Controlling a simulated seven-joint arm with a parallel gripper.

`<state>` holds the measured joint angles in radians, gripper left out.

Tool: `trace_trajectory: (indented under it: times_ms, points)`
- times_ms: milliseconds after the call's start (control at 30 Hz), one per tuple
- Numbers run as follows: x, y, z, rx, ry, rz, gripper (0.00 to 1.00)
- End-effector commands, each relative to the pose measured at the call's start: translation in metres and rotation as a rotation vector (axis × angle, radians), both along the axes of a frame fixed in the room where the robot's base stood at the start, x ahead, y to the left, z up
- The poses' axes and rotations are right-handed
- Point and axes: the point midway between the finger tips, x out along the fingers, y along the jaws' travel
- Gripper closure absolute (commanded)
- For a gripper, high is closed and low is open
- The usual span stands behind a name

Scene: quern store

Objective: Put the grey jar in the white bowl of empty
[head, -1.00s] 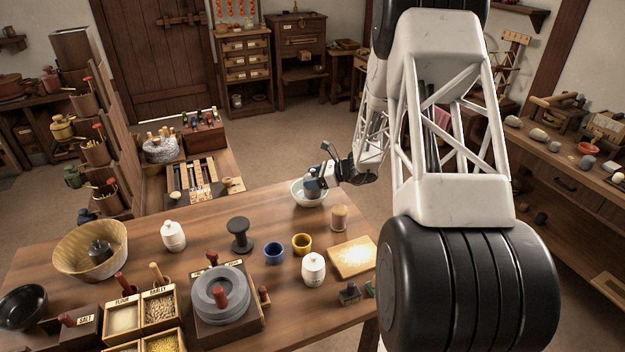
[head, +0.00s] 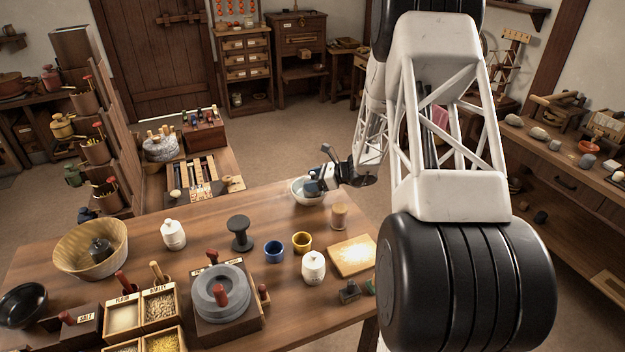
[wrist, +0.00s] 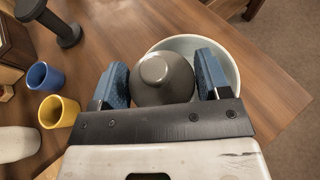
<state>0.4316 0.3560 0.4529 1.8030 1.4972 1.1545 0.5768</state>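The grey jar (wrist: 163,85), with a rounded knob on top, is between the two blue finger pads of my gripper (wrist: 164,82) in the wrist view. Both pads appear to touch its sides. The white bowl (wrist: 232,62) is behind and below the jar, which covers its left part. In the head view my gripper (head: 320,181) is over the white bowl (head: 299,196) at the table's far edge, and the fingers mostly hide the jar. I cannot tell whether the jar's base touches the bowl.
A wooden cylinder (head: 338,216), yellow cup (head: 302,242), blue cup (head: 273,251) and dark spool (head: 239,233) stand nearer on the table. Two white lidded jars (head: 313,268) (head: 173,235), a board (head: 352,256), a quern (head: 219,291) and a large basket bowl (head: 72,250) are also there.

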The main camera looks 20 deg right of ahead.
Motion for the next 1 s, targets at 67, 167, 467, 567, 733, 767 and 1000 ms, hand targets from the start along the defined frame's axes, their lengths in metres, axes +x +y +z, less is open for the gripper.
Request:
trace_trajectory:
  times_ms: [67,167,467,567,733,767,1000]
  points:
    - [0.000,0.000,0.000,0.000,0.000,0.000,0.18]
    - [0.000,0.000,0.000,0.000,0.000,0.000,0.07]
    - [0.000,0.000,0.000,0.000,0.000,0.000,0.07]
    - [0.000,0.000,0.002,0.000,0.000,0.000,0.07]
    - [0.000,0.000,0.010,-0.001,-0.001,0.000,0.07]
    - [0.000,0.000,0.013,-0.001,-0.001,0.000,0.07]
    - [-0.016,-0.025,0.025,0.000,-0.001,-0.002,0.07]
